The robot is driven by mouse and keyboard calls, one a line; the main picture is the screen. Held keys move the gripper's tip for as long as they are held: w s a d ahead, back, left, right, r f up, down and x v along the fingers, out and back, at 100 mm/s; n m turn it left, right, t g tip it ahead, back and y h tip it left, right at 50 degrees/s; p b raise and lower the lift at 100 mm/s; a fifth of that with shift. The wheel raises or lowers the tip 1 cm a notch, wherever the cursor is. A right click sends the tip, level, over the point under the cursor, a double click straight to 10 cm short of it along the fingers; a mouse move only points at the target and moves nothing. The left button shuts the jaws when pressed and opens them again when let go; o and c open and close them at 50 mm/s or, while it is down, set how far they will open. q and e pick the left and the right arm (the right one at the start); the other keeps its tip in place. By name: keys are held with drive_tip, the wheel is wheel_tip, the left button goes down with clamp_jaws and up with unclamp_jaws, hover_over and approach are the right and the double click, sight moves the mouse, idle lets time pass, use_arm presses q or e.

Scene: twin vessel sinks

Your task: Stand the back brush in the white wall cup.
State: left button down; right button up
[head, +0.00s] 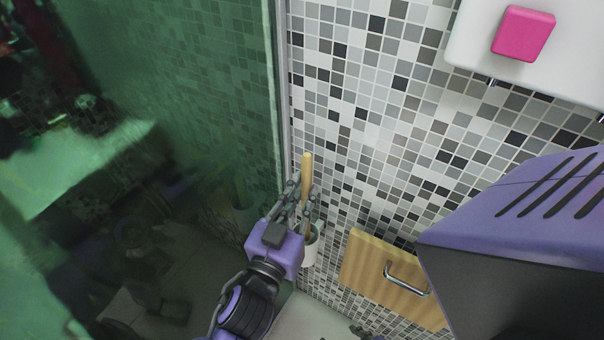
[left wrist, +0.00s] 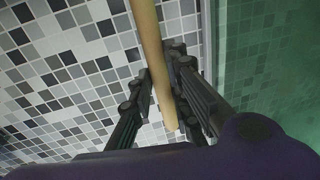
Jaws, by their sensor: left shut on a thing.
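The back brush shows as a pale wooden handle (head: 306,168) standing nearly upright close to the tiled wall. My left gripper (head: 300,198) is shut around the handle, whose upper end sticks out above the fingers. In the left wrist view the handle (left wrist: 153,50) runs between the two fingers of the left gripper (left wrist: 162,92). The white wall cup (head: 312,248) is on the wall just below the gripper, partly hidden by it. Whether the brush's lower end is inside the cup cannot be told. Small dark parts at the bottom edge may be my right gripper (head: 364,333).
A green-tinted glass panel (head: 215,110) with a metal edge stands just left of the cup. A wooden drawer front (head: 375,275) with a metal handle is to the right. A pink block (head: 523,33) sits on a white surface (head: 470,40) at upper right.

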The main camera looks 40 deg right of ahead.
use_arm(q)
drive_tip(key=c, duration=1.6)
unclamp_jaws()
drive_tip(key=shift+s+a+f, duration=0.1)
drive_tip(key=shift+s+a, duration=0.2)
drive_tip(key=shift+a, duration=0.2)
drive_tip(key=v, duration=1.1)
